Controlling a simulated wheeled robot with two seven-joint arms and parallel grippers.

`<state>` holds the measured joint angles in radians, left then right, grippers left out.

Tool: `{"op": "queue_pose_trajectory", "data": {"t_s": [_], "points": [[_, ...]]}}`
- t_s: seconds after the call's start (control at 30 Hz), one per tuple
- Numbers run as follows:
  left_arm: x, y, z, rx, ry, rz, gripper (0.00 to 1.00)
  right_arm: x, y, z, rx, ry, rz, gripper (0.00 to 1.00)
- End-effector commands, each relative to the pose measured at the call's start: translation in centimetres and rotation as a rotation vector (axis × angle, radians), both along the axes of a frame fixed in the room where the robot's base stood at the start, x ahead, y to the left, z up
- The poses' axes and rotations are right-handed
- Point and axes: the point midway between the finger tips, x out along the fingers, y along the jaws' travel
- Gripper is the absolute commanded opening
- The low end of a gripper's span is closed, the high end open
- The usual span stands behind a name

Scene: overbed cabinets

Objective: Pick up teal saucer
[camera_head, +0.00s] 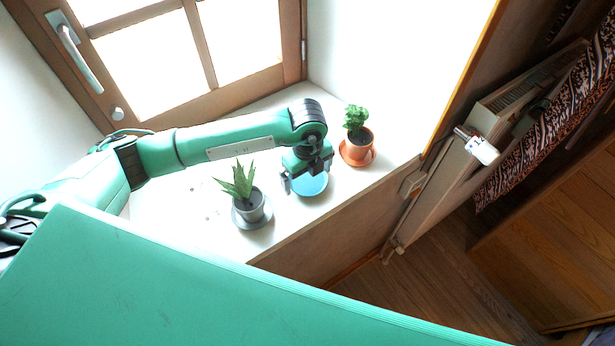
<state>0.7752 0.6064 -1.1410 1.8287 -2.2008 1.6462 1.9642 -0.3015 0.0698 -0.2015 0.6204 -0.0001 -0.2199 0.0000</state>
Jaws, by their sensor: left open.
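The teal saucer (312,187) lies on the white windowsill, between two potted plants. My left gripper (306,184) is open directly above the saucer, pointing down, and hides part of its far side. One finger shows at the saucer's left edge and the other near its upper right edge. I cannot tell whether the fingers touch it. My right gripper is not in view.
A spiky plant in a grey pot on a grey saucer (251,208) stands left of the teal saucer. A leafy plant in an orange pot (358,146) stands to the right. A radiator (440,190) stands at right.

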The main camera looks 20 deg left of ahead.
Motion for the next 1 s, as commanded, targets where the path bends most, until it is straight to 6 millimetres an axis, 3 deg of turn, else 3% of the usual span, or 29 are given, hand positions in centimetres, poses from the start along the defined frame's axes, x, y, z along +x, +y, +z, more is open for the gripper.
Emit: {"op": "queue_pose_trajectory", "data": {"t_s": [0.17, 0.37, 0.77, 1.0], "points": [[0.0, 0.0, -0.1, -0.001, -0.001, -0.001, 1.0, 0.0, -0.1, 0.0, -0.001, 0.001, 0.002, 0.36], [0.0, -0.1, 0.0, -0.001, -0.001, -0.001, 0.68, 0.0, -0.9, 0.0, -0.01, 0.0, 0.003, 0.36], [0.1, -0.1, 0.7, -0.003, -0.004, -0.001, 0.67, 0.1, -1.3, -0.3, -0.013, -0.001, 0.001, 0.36], [0.2, -0.1, 4.4, -0.004, -0.007, -0.002, 0.67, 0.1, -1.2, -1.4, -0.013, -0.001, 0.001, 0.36]]}}
